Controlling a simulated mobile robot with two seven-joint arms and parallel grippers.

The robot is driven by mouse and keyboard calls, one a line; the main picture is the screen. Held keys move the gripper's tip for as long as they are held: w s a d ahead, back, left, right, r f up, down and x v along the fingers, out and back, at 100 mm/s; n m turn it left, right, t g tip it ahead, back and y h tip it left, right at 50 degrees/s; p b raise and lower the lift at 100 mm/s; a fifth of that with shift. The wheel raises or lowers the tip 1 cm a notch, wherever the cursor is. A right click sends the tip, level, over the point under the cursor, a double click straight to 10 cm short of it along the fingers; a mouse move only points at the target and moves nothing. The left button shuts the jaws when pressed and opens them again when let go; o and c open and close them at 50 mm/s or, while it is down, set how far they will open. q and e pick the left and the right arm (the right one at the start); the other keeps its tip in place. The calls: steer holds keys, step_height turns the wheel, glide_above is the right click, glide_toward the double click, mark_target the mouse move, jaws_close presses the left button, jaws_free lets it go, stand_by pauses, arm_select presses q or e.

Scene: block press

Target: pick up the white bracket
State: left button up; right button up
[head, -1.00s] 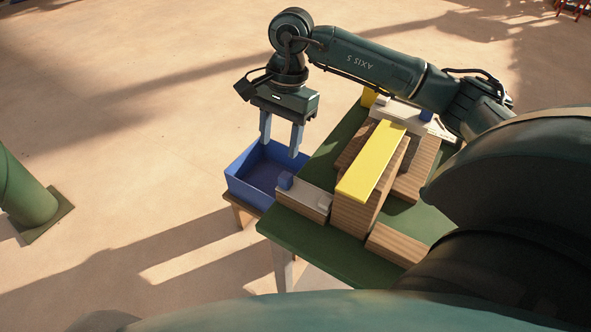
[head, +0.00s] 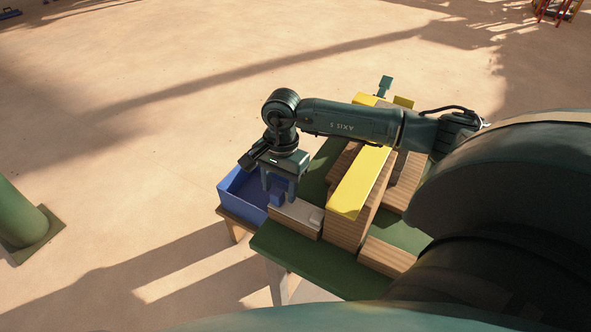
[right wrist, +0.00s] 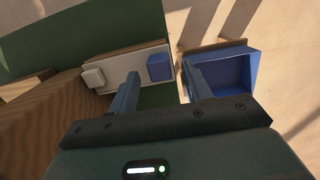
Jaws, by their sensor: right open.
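A low wooden block with a pale top (head: 296,211) lies at the left edge of the green table. A small white piece (head: 316,215) sits at its right end, likely the white bracket; its shape is too small to tell. It also shows in the right wrist view (right wrist: 93,78). A blue cube (right wrist: 160,66) sits at the other end. My right gripper (head: 279,191) is open and points down over the blue-cube end. In the right wrist view its fingers (right wrist: 160,77) appear on either side of the cube, with the white piece outside them. My left gripper is not in view.
A blue open bin (head: 236,186) stands just left of the table (head: 300,259). A tall wooden stack with a yellow top (head: 361,183) stands right of the pale-topped block. More wooden blocks (head: 387,258) lie nearby. My arm crosses over the back.

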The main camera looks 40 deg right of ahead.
steer(key=shift+a+f, duration=0.1)
steer(key=shift+f, duration=0.7)
steer(key=shift+c, duration=0.2)
steer(key=c, duration=1)
steer(key=shift+r, duration=0.1)
jaws_close()
step_height(320, 180, up, 18)
steer(key=b, duration=0.1)
steer(key=shift+b, duration=0.35)
